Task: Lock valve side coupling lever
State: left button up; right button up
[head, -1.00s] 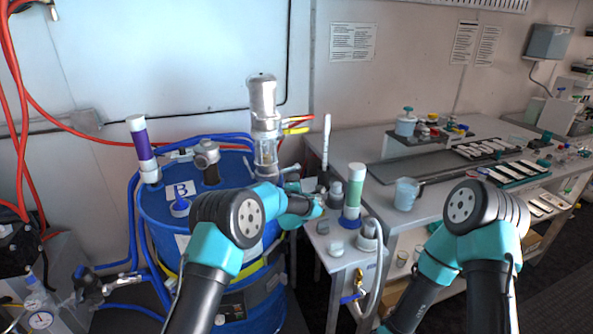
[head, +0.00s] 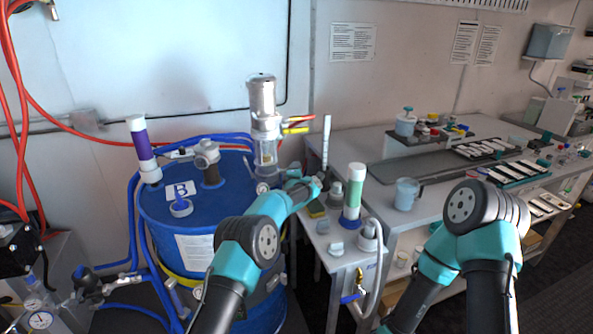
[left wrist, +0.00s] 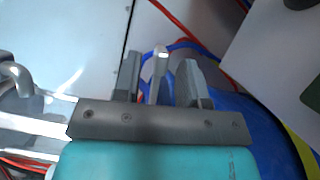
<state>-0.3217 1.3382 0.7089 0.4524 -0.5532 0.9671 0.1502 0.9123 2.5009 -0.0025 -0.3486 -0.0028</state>
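My left gripper (head: 316,182) is at the right side of the blue drum (head: 222,214), by the near left edge of the small bench; its fingertips are hard to make out in the head view. In the left wrist view its two grey fingers (left wrist: 160,80) are apart. A slim pale metal lever-like piece (left wrist: 158,74) stands between them, with a gap on each side. I cannot tell for certain whether this is the coupling lever, and the coupling itself is not clear. My right arm is at the right in the head view, but its gripper is out of frame.
A clear and silver pump (head: 264,130) stands on the drum, with yellow and red handles beside it. A green and white cylinder (head: 354,193) stands on the bench close to my left gripper. A hose (head: 378,258) hangs at the bench front. Blue hoses surround the drum.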

pick_arm(q)
jog(key=shift+w, duration=0.5)
grip_shut()
dwell(0.4)
